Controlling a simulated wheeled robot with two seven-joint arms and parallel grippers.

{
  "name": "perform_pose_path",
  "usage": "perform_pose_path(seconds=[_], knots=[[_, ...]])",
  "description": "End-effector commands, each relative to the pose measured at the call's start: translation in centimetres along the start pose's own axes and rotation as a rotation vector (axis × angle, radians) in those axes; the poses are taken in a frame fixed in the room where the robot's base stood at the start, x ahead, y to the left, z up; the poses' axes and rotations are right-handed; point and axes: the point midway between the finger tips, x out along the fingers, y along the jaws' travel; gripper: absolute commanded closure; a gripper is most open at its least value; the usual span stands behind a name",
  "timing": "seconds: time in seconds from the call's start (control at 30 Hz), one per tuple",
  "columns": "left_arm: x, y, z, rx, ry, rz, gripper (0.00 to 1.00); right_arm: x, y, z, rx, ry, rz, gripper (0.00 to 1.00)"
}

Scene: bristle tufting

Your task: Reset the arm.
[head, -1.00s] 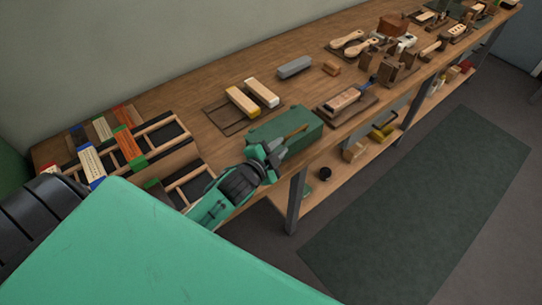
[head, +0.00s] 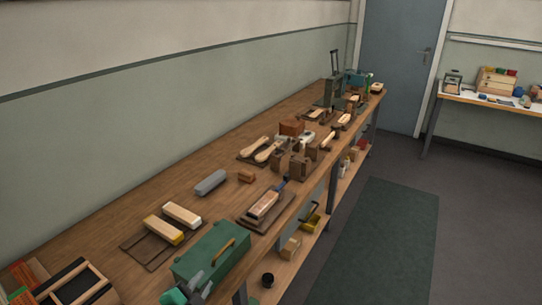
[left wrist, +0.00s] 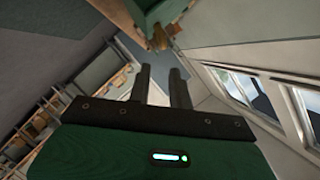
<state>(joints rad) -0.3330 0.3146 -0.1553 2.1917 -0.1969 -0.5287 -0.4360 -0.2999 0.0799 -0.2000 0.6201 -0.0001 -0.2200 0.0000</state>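My left gripper (head: 186,291) shows at the bottom edge of the head view, in front of the green box (head: 212,250) with a wooden handle. In the left wrist view its two dark fingers (left wrist: 161,88) stand apart with a gap and nothing between them, so it is open and empty. The gripper's dark green body fills the bottom of that view. Most of my left arm is out of the head view. My right gripper is in neither view.
The long wooden bench (head: 120,220) runs to the back, with two brushes (head: 182,214), a grey block (head: 210,182) and several wooden blocks. A framed rack (head: 80,285) is at the lower left. A green mat (head: 380,250) lies on clear floor. A second table (head: 495,102) stands far right.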

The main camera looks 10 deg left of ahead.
Motion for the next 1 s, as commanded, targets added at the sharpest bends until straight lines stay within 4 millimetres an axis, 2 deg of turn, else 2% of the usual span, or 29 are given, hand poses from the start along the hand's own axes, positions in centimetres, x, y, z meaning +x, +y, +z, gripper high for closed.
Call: perform_pose_path(seconds=[0.17,0.4,0.6,0.87,1.0], knots=[[-1.9,2.0,1.5,-0.13,-0.132,0.079,0.79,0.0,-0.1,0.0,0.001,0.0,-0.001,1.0],[-8.5,7.2,4.4,-0.438,-0.482,0.271,0.79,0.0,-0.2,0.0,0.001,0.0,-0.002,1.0],[-13.4,9.9,5.2,-0.593,-0.695,0.376,0.79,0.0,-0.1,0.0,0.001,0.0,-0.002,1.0],[-18.9,12.2,5.2,-0.725,-0.915,0.474,0.79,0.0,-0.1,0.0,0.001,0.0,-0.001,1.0],[-17.2,14.7,7.2,-0.723,-0.932,0.483,0.79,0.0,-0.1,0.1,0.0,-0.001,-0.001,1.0]])
